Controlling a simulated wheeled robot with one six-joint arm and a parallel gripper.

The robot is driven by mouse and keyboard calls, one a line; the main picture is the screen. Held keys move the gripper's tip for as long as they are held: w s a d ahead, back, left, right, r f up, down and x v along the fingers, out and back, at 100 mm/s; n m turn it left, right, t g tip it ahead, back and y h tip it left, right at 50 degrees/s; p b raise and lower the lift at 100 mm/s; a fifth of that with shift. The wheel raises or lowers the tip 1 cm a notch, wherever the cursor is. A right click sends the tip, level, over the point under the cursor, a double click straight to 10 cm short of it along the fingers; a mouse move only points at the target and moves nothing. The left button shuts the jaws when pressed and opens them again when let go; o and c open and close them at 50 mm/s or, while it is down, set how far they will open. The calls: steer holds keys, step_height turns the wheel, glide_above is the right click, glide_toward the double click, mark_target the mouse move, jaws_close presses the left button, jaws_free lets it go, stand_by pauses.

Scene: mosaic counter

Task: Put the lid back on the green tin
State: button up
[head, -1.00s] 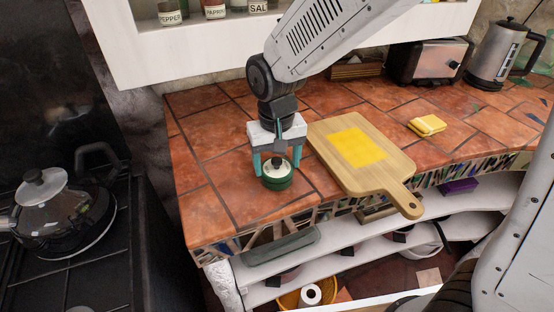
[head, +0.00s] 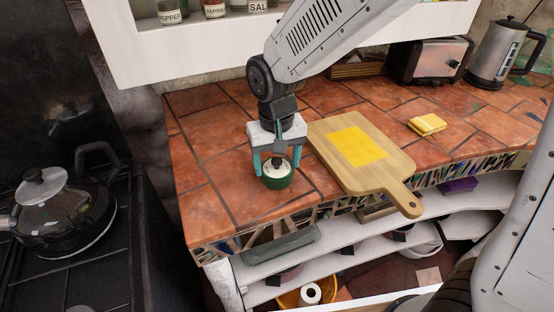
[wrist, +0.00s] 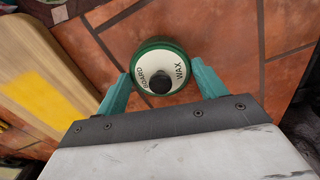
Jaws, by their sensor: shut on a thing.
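The lid (head: 273,167) has a cream top with a black knob and a green edge. In the wrist view the lid (wrist: 176,57) carries dark lettering, with "WAX" readable. My gripper (head: 276,169) points down, its two teal fingers on opposite sides of the lid and shut on it. In the wrist view my gripper (wrist: 162,72) has the lid between its fingertips. The green tin (head: 277,183) shows directly below the lid on the tiled counter. The lid looks level and centred, but I cannot tell whether it is fully seated. The lid hides the tin's mouth.
A wooden board (head: 385,178) with a yellow patch lies close to the right of the tin. The counter's front edge is near the tin. A stove with a pan (head: 60,215) is at left.

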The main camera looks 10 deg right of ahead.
stand_by(0.3)
steer(key=o, duration=1)
steer(key=shift+o, duration=0.6)
steer(key=shift+r, duration=3.5)
jaws_close()
steer(key=shift+f, duration=0.4)
